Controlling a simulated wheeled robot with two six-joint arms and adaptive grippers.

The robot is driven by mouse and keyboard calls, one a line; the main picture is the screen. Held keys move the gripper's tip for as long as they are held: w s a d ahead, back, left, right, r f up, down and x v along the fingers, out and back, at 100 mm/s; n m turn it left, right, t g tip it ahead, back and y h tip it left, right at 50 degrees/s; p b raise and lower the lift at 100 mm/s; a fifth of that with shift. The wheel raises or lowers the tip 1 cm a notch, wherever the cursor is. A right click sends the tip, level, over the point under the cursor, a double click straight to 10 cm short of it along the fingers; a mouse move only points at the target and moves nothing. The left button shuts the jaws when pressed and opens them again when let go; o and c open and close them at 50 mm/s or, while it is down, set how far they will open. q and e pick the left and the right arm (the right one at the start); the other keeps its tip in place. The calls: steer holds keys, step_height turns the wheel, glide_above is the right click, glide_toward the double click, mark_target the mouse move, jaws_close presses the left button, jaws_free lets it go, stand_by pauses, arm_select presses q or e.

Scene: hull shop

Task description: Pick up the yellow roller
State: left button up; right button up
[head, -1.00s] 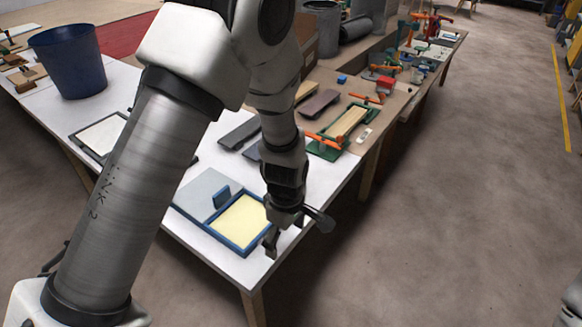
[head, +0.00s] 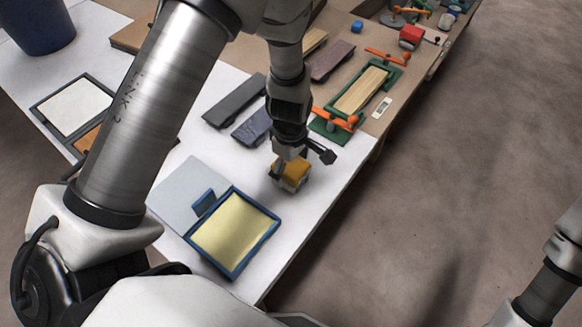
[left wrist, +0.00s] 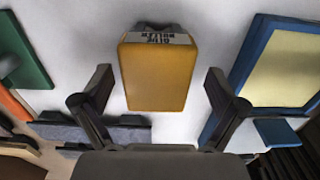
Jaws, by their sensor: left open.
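The yellow roller (head: 292,173) is a small yellow-orange block with a pale labelled end, standing on the white table. In the left wrist view the roller (left wrist: 157,75) lies between the two spread fingers, with dark print on its label. My left gripper (left wrist: 160,92) is open, pointing down at the roller, with a gap at each side of it. In the head view the left gripper (head: 291,162) is right over the roller and partly hides it. Part of my right arm shows at the lower right of the head view; its gripper is out of the picture.
A blue-framed tray with a pale yellow inside (head: 232,272) lies close by, nearer to me. Dark grey blocks (head: 236,100) and a green clamping jig (head: 388,92) with orange handles lie beyond. The table's right edge is near, with open floor past it.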

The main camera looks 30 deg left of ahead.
arm_select(q)
steer(key=shift+w+a+f, duration=0.1)
steer(key=shift+w+f, duration=0.1)
steer(key=shift+f, duration=0.45)
steer(key=shift+w+a+f, duration=0.1)
steer(key=shift+w+f, duration=0.05)
steer(key=shift+f, duration=0.45)
steer(key=shift+s+d+r, duration=0.1)
steer(key=shift+s+r, duration=0.05)
steer(key=shift+s, duration=0.1)
steer(key=c, duration=1.8)
steer(key=shift+r, duration=0.1)
